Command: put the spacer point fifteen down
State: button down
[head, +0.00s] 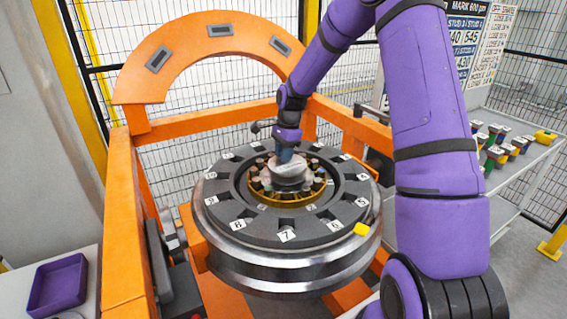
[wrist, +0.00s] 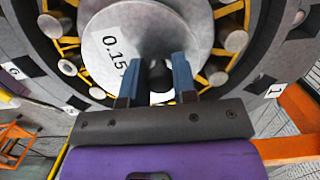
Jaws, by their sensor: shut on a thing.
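The spacer (head: 290,171) is a round grey metal disc in the middle of the wheel, below my gripper (head: 286,153). In the wrist view, the spacer (wrist: 150,22) shows a white label reading 0.15, partly covered by a finger. My gripper (wrist: 155,72) is shut on the dark knob at the disc's centre, with a blue finger on either side. The wheel (head: 240,228) lies flat with numbered labels around its dark top. A yellow ring (head: 285,204) with several round-headed studs surrounds the spacer. I cannot tell whether the disc touches the hub below.
An orange frame (head: 120,210) with an arch (head: 185,45) stands around the wheel. A purple tray (head: 58,284) is at lower left. A shelf (head: 520,165) with several coloured pieces stands at right, below a printed board.

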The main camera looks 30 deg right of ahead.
jog(key=shift+f, duration=1.75)
jog(key=c, duration=0.9)
grip_release()
jog(key=shift+f, duration=0.1)
notch_tip(320, 180, up, 11)
jog(key=d, duration=0.2)
jog(key=s+a+r+n+h, duration=0.1)
jog(key=s+a+r+n, duration=0.3)
jog(key=s+r, duration=0.45)
jog(key=s+a+r+n+t+h, duration=0.1)
jog(key=s+a+r+n, duration=0.1)
jog(key=s+r, duration=0.2)
jog(key=s+a+r+n+t, duration=0.1)
jog(key=s+a+r+n, duration=0.1)
jog(key=s+r+n, duration=0.15)
jog(key=s+a+r+n+t, duration=0.1)
jog(key=s+n, duration=0.3)
jog(key=s, duration=0.6)
jog(key=s+a+r+n+t, duration=0.1)
jog(key=s+n, duration=0.3)
jog(key=s, duration=0.6)
jog(key=shift+s+a+r+t, duration=0.25)
jog(key=shift+s+a+t, duration=0.15)
jog(key=shift+t, duration=0.2)
